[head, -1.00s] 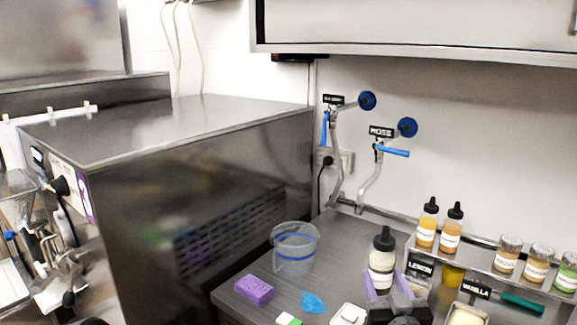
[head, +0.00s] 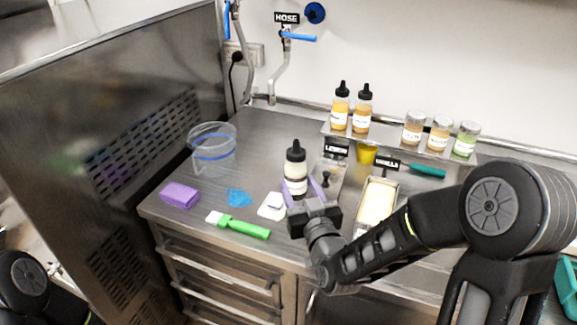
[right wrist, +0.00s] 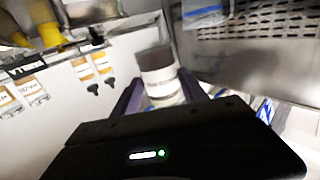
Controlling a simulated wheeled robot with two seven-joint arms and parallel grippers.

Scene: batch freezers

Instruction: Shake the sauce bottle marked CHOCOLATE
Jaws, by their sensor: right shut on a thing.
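A sauce bottle with a black cap, dark band and white label (head: 296,184) is upright in my right gripper (head: 301,192) in the head view. The purple fingers are shut on its lower part, one on each side. I cannot read its label. The bottle also shows blurred in the right wrist view (right wrist: 158,75), between the fingers. I cannot tell how far its base is above the counter. My left gripper is not in view.
A clear bucket (head: 212,155), purple sponge (head: 179,195), blue cloth (head: 239,198) and green brush (head: 243,229) lie left of the bottle. Two yellow-orange bottles (head: 351,112) and several jars (head: 439,132) stand on the rear shelf. A cream-filled tub (head: 376,203) is at right.

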